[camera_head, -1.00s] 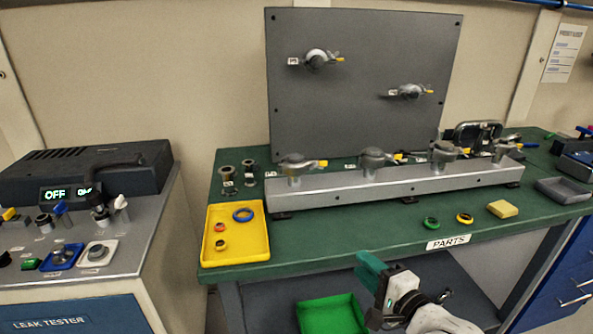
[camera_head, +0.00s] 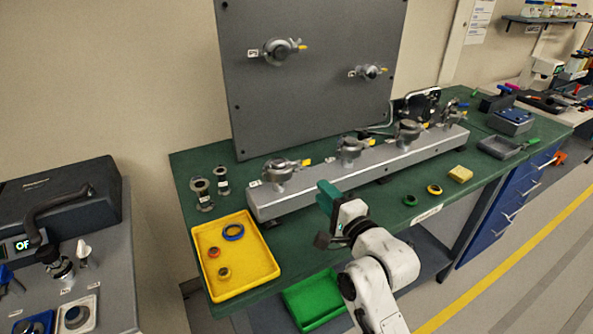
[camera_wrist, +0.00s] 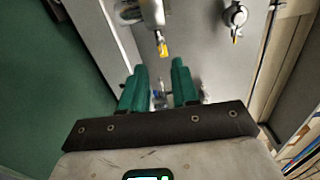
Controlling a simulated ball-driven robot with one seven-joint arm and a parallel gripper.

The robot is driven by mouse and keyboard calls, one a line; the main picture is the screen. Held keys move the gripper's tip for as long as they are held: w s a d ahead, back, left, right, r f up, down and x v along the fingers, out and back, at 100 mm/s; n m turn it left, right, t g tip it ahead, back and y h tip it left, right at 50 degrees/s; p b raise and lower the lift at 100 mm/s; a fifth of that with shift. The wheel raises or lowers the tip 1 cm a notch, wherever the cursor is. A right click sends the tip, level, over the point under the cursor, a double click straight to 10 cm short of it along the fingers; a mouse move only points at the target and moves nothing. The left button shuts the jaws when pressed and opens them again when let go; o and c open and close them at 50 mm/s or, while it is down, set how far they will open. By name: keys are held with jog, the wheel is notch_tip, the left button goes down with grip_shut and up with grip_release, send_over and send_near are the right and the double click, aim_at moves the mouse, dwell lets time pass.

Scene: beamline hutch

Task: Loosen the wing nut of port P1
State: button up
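A grey rail (camera_head: 350,175) on the bench carries several ports with metal clamps, each with a yellow-tipped part. The leftmost clamp (camera_head: 281,171) stands at the rail's left end. The small port labels are too blurred to read, so I cannot tell which is P1. My gripper (camera_head: 328,194) is raised in front of the rail, right of the leftmost clamp and apart from it. In the wrist view, its two green fingers (camera_wrist: 159,68) are open and empty. A clamp with a yellow tip (camera_wrist: 162,48) lies beyond them.
A grey upright panel (camera_head: 310,85) behind carries two more clamps. A yellow tray (camera_head: 250,271) with several rings is at the bench's front left. Loose rings and a yellow block (camera_head: 460,174) lie right of my arm. A green bin (camera_head: 313,302) is below.

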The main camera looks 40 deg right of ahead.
aim_at(301, 168)
jog(key=p+x, duration=0.1)
jog(key=x, duration=0.8)
jog(key=shift+s+f, duration=0.1)
grip_shut()
